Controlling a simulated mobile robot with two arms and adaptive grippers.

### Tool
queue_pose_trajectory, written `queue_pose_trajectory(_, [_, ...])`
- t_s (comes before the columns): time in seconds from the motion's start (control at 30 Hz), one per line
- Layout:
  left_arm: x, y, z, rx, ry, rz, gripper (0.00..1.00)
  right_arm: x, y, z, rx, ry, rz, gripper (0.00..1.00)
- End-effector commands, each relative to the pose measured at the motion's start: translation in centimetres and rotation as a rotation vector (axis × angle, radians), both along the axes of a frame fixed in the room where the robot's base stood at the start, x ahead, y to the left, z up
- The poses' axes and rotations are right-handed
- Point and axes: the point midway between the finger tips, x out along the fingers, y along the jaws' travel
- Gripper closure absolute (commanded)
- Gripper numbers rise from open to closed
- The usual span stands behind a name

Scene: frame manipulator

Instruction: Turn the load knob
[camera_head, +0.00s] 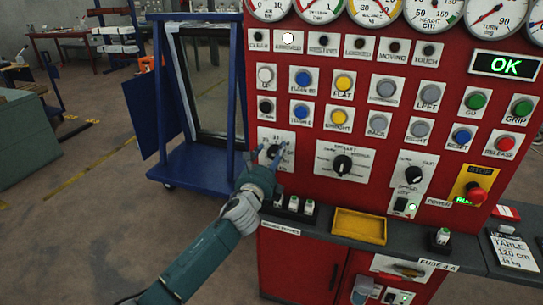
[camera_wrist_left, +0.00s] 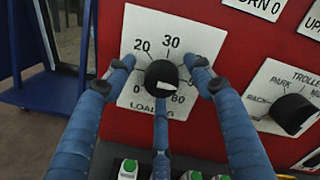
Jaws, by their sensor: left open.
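The load knob (camera_wrist_left: 162,76) is a round black knob with a white mark, on a white dial plate (camera_wrist_left: 199,40) with numbers and the word LOAD partly hidden. In the head view the plate (camera_head: 291,136) is at the lower left of the red panel. My left gripper (camera_wrist_left: 162,80) has blue fingers, open around the knob, one at each side and one below. In the head view my left gripper (camera_head: 271,152) is in front of the dial and hides part of the knob. I cannot tell whether the fingers touch it. My right gripper is not in view.
A second black knob (camera_head: 342,163) sits to the right, with a speed knob (camera_head: 413,174) beyond it. Several buttons fill the panel above. A ledge below holds fuses (camera_head: 293,204) and a yellow tray (camera_head: 360,226). A blue cart (camera_head: 205,165) stands to the left.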

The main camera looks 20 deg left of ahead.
Motion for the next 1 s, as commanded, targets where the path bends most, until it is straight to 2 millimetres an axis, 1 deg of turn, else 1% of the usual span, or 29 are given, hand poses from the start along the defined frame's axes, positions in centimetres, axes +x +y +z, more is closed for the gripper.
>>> queue_pose_trajectory(0.03, [-0.02,0.00,-0.01,0.000,0.000,0.000,0.49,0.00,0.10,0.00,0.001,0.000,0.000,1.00])
queue_pose_trajectory(0.23, [-0.02,0.03,0.02,-0.001,-0.001,0.001,0.88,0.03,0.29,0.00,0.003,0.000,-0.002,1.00])
queue_pose_trajectory(0.27, [-0.02,0.04,0.04,0.000,-0.001,0.001,0.90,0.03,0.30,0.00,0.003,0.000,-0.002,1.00])
queue_pose_trajectory(0.47, [0.00,0.11,0.19,-0.004,-0.002,0.002,0.90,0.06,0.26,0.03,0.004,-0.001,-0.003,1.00])
queue_pose_trajectory(0.67, [0.02,0.16,0.33,-0.047,-0.003,0.003,0.90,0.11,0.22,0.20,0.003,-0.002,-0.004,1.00])
queue_pose_trajectory(0.87, [0.03,0.31,0.45,-0.162,0.000,0.004,0.90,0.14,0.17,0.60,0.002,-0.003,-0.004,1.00])
queue_pose_trajectory(1.0, [0.05,0.35,0.54,-0.282,0.003,0.004,0.90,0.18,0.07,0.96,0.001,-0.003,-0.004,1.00])
